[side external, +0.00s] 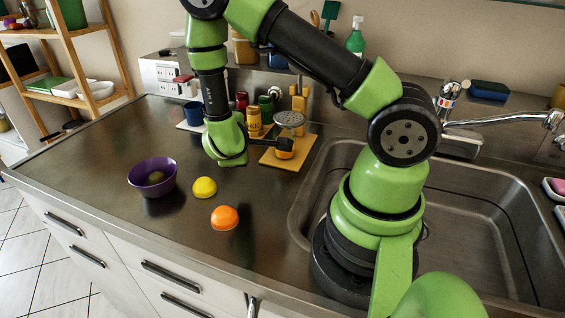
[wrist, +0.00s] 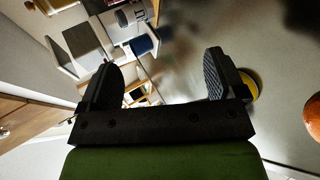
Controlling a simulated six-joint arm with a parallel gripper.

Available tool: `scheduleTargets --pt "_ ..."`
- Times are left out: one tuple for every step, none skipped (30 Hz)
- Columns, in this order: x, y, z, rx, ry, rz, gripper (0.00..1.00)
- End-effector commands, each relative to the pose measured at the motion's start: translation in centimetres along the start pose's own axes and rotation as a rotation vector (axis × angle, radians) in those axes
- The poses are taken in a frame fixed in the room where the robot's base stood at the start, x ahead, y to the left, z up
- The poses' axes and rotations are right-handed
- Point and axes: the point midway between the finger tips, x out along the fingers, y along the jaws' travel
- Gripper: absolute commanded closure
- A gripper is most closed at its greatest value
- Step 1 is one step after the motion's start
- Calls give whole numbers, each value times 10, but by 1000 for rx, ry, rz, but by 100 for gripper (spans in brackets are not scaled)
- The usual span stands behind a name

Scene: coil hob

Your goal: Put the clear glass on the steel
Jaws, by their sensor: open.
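I cannot make out a clear glass in either view; my wrist and arm hide part of the back of the counter. The steel counter (side external: 95,150) is a broad, dark, shiny surface left of the sink. My gripper (side external: 250,152) is above the counter, beside the wooden board (side external: 284,163) in the side view. In the wrist view my gripper (wrist: 165,82) has its two black fingers wide apart, with nothing held between them.
A purple bowl (side external: 153,177), a yellow fruit (side external: 204,187) and an orange (side external: 225,217) sit on the counter. A blue mug (side external: 193,113) and several cans, including a yellow one (side external: 254,122), stand behind. The sink (side external: 470,215) is right. The front-left counter is clear.

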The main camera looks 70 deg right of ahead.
Motion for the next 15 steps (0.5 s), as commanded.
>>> scheduleTargets --pt "10 -13 15 -157 -73 51 11" --pt "14 -18 24 -251 -115 84 11" --pt "18 -24 35 -383 -170 125 11" --pt "20 -29 43 -484 -211 152 11" --pt "21 -33 51 -585 -251 178 11" --pt "23 -38 60 -719 -301 208 11" --pt "23 -42 66 -816 -336 228 11" --pt "23 -46 72 -909 -369 245 11" --pt "23 -50 79 -1023 -408 263 11" --pt "23 -53 83 -1098 -433 274 11" --pt "23 -55 86 -1166 -455 284 11" --pt "22 -58 90 -1239 -479 293 11" --pt "22 -59 92 -1285 -493 299 11" --pt "22 -60 93 -1321 -503 304 11" --pt "21 -62 95 -1357 -515 308 11"
